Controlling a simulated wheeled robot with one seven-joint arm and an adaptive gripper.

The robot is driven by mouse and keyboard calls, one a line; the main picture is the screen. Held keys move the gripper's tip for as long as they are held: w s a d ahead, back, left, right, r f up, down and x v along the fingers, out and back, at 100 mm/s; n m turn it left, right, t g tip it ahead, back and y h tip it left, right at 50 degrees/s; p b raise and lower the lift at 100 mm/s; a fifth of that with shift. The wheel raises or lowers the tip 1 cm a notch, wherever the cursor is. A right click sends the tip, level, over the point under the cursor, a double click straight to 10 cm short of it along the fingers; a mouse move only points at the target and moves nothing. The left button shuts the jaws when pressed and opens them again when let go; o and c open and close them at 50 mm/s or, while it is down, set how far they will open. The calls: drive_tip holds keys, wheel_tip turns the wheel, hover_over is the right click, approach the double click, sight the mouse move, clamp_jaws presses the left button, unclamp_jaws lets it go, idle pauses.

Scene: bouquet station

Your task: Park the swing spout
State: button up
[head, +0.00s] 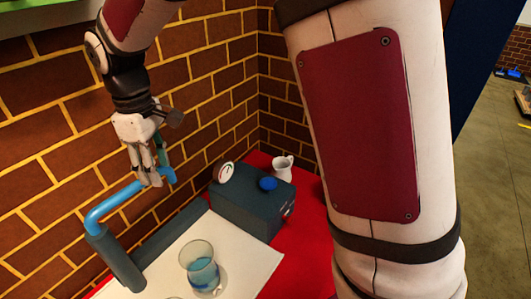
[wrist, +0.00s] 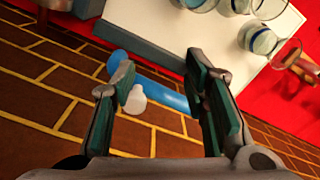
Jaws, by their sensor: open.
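The swing spout (head: 115,205) is a bright blue pipe on a dark teal post (head: 115,260), beside the brick wall. It points away from the post toward the back right. My gripper (head: 155,176) is over the free end of the spout, fingers pointing down. In the wrist view my gripper (wrist: 160,90) is open, with dark green pads. The blue spout (wrist: 170,92) runs across the gap, partly hidden behind both fingers. A small white piece (wrist: 136,100) shows between the fingers, near the left one. I cannot tell whether either finger touches the spout.
A glass (head: 200,265) stands on a white mat (head: 245,240) on the red table; several glasses show in the wrist view. A dark teal box (head: 245,212) bears a gauge (head: 226,172) and a blue knob (head: 267,184). A white jug (head: 283,167) stands behind. Brick wall (head: 60,130) bounds the left.

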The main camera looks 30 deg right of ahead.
drive_tip(key=s+a+m+p, duration=0.1)
drive_tip(key=s+m, duration=0.5)
drive_tip(key=s, duration=0.3)
wheel_tip(320, 180, up, 14)
drive_tip(key=s+d+f+m+t+b, duration=0.1)
drive_tip(key=s+d+f+m+t, duration=0.1)
drive_tip(key=s+d, duration=0.3)
drive_tip(key=s+d+f+m+t, duration=0.1)
drive_tip(key=s+d+m+t, duration=0.1)
drive_tip(key=s+d, duration=0.4)
drive_tip(key=shift+d+f+b, duration=0.4)
drive_tip(key=shift+d, duration=2.1)
drive_tip(key=shift+s, duration=0.1)
drive_tip(key=shift+s+d+f+m+t, duration=0.15)
drive_tip(key=shift+s+d+f+t, duration=0.1)
drive_tip(key=shift+s+d+f, duration=0.3)
drive_tip(key=shift+s+d+f+m+t, duration=0.15)
drive_tip(key=shift+s+d+f+t, duration=0.15)
drive_tip(key=shift+s, duration=0.35)
